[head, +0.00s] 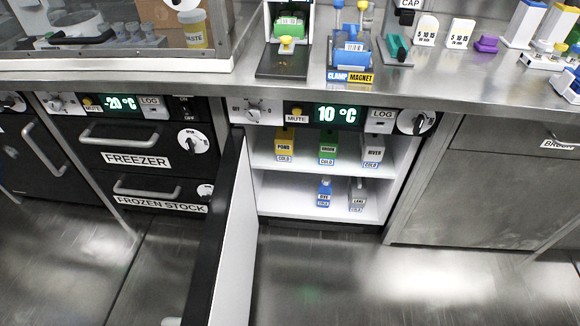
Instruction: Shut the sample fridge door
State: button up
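The sample fridge (391,208) stands under the steel counter, with a display reading 10 °C (337,114) on its top panel. Its door (232,235) is wide open, hinged on the left and swung out towards me. The door's black outer side faces left and its white inner side faces right. A small pale piece shows at the bottom edge of the view beside the door (171,321); I cannot tell what it is. Inside, several labelled bottles stand on two white shelves (268,163). My gripper is not in view.
A freezer (125,160) with two handled drawers is left of the open door. A steel cabinet (490,190) is on the right. The counter (240,88) above carries racks and small lab items. The steel floor (400,285) in front of the fridge is clear.

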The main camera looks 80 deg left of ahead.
aim_at(220, 291)
jog(key=k, duration=1.2)
jog(key=u, duration=2)
